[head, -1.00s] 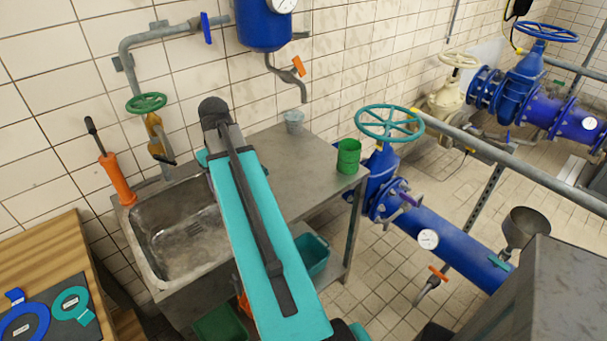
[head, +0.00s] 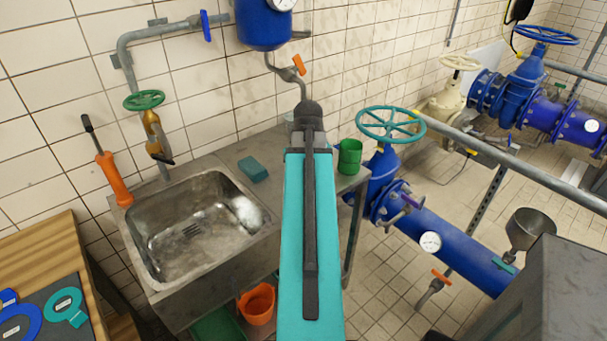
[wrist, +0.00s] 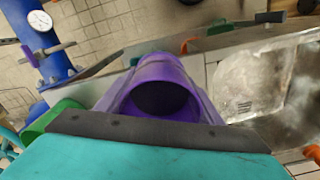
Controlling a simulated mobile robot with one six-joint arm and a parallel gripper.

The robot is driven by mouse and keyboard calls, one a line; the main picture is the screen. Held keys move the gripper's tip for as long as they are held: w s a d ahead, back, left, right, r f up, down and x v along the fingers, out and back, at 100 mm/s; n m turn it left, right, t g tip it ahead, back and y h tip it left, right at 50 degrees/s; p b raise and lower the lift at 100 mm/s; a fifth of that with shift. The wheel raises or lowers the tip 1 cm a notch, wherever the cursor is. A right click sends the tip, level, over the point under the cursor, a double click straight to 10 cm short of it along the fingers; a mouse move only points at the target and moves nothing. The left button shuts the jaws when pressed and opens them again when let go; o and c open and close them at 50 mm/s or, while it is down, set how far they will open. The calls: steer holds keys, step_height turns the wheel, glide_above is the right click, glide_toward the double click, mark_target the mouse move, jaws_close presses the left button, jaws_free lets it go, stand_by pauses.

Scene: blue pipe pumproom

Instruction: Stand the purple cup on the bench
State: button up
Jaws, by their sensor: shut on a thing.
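The purple cup (wrist: 168,82) shows in the wrist view, held at my gripper (wrist: 165,105) with its dark round opening toward the camera. My gripper is shut on it. In the head view my own arm covers the cup and the gripper. The metal bench (head: 228,152) with the sink is below and around the arm. I cannot tell from these views how high the cup is above the bench top, or whether it touches it.
A green can (head: 349,157) stands on the bench's right end, close to my arm. A teal sponge (head: 252,169) lies left of the arm, beside the sink (head: 195,225). A tap (head: 300,88) hangs above the bench. A blue valve with a teal handwheel (head: 390,123) stands to the right.

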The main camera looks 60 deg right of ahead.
steer(key=shift+d, duration=0.1)
stand_by(0.3)
steer(key=w+d+p, duration=0.1)
steer(key=w+d, duration=0.1)
steer(key=d, duration=0.2)
steer(key=w+d+f+p, duration=0.1)
steer(key=w+d, duration=0.2)
steer(key=d, duration=0.2)
steer(key=w+d+p, duration=0.2)
steer(key=d, duration=0.2)
steer(key=shift+w+d+f, duration=0.2)
steer(key=shift+w+d, duration=0.1)
steer(key=shift+w, duration=0.1)
steer(key=shift+d, duration=0.1)
steer(key=shift+f, duration=0.15)
steer(key=shift+f+p, duration=0.75)
steer(key=shift+f, duration=0.9)
steer(key=shift+f, duration=0.2)
steer(key=o, duration=1.1)
steer(key=shift+r, duration=0.15)
